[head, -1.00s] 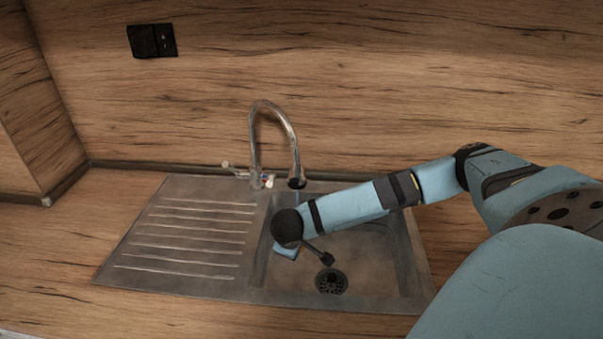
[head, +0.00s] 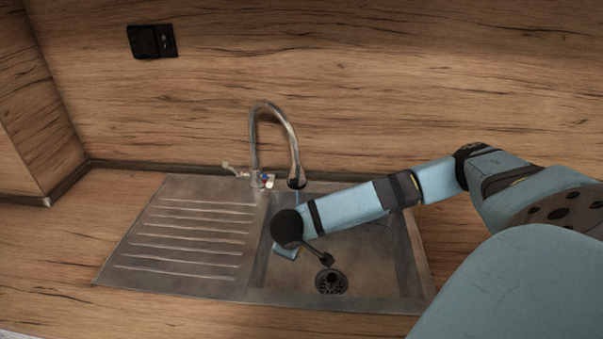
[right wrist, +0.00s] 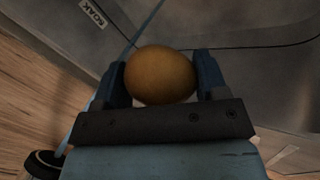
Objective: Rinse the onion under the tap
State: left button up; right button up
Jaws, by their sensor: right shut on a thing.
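The onion (right wrist: 160,75) is round and yellow-brown. In the right wrist view it sits between the two fingers of my right gripper (right wrist: 161,84), which is shut on it. In the head view my right gripper (head: 286,252) is low over the left part of the sink bowl (head: 372,262), and my arm hides the onion. The tap (head: 270,120) arches above, its spout just behind my wrist. A thin blue stream (head: 298,194) comes from the spout. In the right wrist view the stream (right wrist: 148,20) passes close by the onion's left side; I cannot tell whether it touches. My left gripper is out of view.
A ribbed steel drainboard (head: 190,235) lies left of the bowl, empty. The drain (head: 331,281) is in the bowl floor. The tap lever (head: 231,169) is at the left of the tap's base. The wooden splashback (head: 400,80) stands behind.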

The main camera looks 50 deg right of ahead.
jog(key=s+a+r+p, duration=0.1)
jog(key=a+r+p, duration=0.1)
jog(key=a+r, duration=0.2)
jog(key=shift+s+a, duration=0.25)
jog(key=shift+s, duration=0.1)
dwell(0.4)
